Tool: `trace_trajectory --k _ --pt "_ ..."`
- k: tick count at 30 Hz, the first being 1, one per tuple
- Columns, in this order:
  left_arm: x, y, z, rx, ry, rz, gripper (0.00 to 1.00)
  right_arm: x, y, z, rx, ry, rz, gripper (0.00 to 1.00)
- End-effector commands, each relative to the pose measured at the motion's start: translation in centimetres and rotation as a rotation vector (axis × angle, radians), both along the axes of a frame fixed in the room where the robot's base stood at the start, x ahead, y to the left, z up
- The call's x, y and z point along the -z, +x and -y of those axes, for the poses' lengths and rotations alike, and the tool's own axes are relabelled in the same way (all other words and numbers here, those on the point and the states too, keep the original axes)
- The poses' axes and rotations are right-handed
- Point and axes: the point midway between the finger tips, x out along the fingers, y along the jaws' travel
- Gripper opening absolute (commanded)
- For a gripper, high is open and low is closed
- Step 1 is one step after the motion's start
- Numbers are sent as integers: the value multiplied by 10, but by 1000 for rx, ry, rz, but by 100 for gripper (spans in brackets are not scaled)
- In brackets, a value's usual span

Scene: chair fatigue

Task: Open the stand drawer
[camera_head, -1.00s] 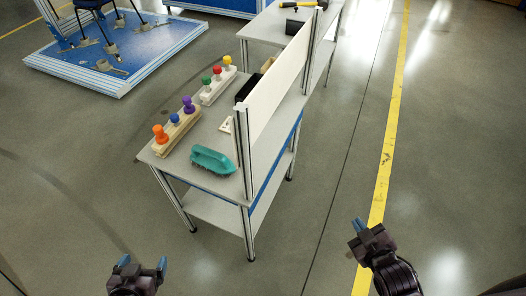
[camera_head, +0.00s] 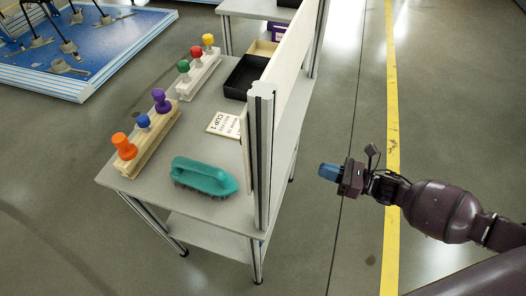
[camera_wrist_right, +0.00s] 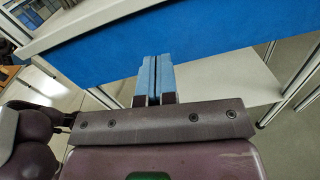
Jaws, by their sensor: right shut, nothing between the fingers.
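The stand is a grey-topped workbench (camera_head: 222,122) with metal legs, left of centre in the head view. In the right wrist view a long blue front panel (camera_wrist_right: 200,50) sits under the stand's pale top edge (camera_wrist_right: 85,20); it looks like the drawer front, and no handle shows. The panel is hidden in the head view. My right gripper (camera_head: 328,172) is shut and empty, to the right of the stand and pointing toward it. In the right wrist view its blue fingertips (camera_wrist_right: 156,72) are together and overlap the panel's lower edge; contact cannot be told. My left gripper is not in view.
Floor right is clear.

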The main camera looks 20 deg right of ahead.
Motion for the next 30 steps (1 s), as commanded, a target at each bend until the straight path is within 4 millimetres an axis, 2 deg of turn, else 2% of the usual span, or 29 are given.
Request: trace_trajectory --k 1,8,30 --pt "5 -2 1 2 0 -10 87 8 2 2 -19 -30 29 0" --pt "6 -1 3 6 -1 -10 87 5 12 -1 -47 -73 105 0" --pt "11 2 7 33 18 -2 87 7 76 -98 -46 -71 98 0"
